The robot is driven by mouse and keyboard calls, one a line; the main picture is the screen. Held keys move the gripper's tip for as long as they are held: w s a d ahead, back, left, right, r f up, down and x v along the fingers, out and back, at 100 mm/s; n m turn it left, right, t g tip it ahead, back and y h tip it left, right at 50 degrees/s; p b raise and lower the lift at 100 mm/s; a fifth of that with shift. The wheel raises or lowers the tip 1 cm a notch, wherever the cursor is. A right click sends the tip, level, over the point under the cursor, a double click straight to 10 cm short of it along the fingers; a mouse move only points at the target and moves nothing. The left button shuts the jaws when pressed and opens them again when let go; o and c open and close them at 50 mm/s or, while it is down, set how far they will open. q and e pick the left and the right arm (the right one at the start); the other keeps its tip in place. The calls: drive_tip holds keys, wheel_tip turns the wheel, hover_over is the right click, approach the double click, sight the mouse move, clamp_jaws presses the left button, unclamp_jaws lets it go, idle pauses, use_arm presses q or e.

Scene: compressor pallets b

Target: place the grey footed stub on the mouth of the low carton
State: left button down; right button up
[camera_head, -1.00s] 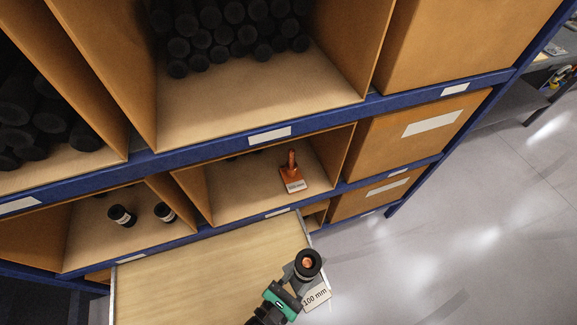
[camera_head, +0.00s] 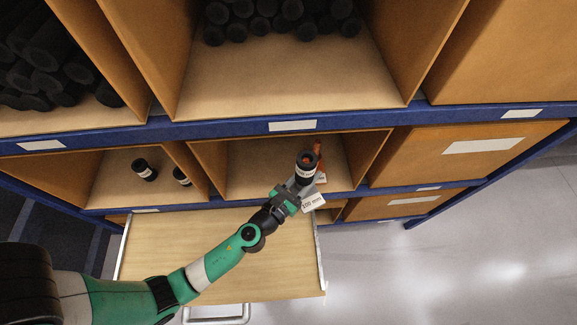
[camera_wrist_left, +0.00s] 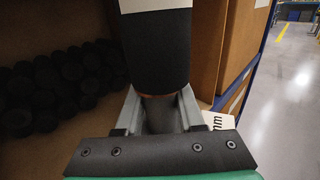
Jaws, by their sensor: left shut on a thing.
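My left gripper (camera_head: 291,196) is shut on the grey footed stub (camera_head: 303,187), which carries a white tag reading 100 mm. A black tube (camera_head: 307,160) with a white label band stands upright on the stub. In the left wrist view the black tube (camera_wrist_left: 158,50) rises above the fingers (camera_wrist_left: 157,112), and most of the stub is hidden. Behind is an open carton (camera_head: 245,185) in the lower row, partly covered by the gripper. I cannot tell for certain whether this is the low carton. My right gripper is not in view.
An orange tagged piece (camera_head: 319,150) stands in that carton, partly hidden by the tube. Two black tubes (camera_head: 144,170) stand in the carton to the left. A blue shelf beam (camera_head: 230,131) runs above. A wooden tray (camera_head: 160,250) lies in front.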

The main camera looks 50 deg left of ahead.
use_arm(q)
drive_tip(key=s+a+n+g+y, duration=0.35)
drive_tip(key=a+y, duration=0.25)
drive_tip(key=a, duration=1.4)
drive_tip(key=shift+n+t, duration=0.45)
drive_tip(key=f+b, duration=0.6)
drive_tip(key=b, duration=0.1)
drive_tip(key=f+b, duration=0.3)
drive_tip(key=f, duration=0.1)
drive_tip(key=shift+s+b, duration=0.25)
drive_tip(key=shift+b, duration=0.05)
drive_tip(key=shift+r, duration=0.15)
drive_tip(key=c, duration=0.5)
unclamp_jaws()
drive_tip(key=shift+f, duration=0.2)
